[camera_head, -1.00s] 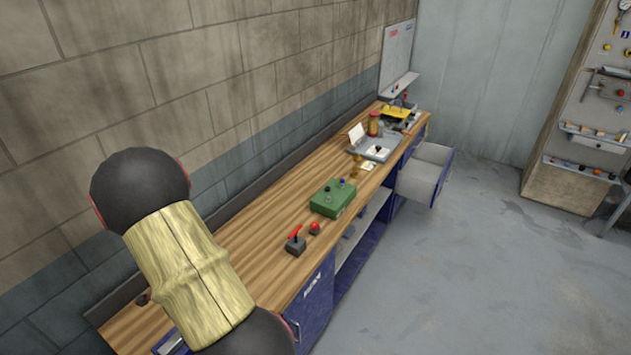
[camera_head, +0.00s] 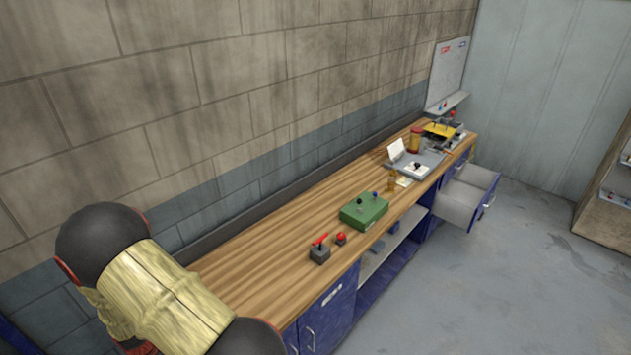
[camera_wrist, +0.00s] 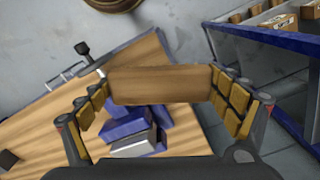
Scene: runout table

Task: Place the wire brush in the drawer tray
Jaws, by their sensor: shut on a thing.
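The wire brush (camera_wrist: 160,86) shows in the wrist view as a plain wooden block lying across between the fingers; its bristles are not visible. My gripper (camera_wrist: 161,95) is shut on it, with padded fingers at both ends. In the head view my gripper and the brush are out of sight; only part of my arm shows at the lower left. The drawer tray seems to be the open light-grey drawer (camera_head: 463,202) with a blue front, pulled out from the bench's far end. Its visible inside looks empty. The brush is well away from it.
The long wooden bench (camera_head: 275,240) runs along the wall. On it stand a red-handled lever switch (camera_head: 319,251), a red button (camera_head: 341,239), a green box (camera_head: 364,211) and a grey device (camera_head: 417,165). Open grey floor (camera_head: 510,285) lies to the right.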

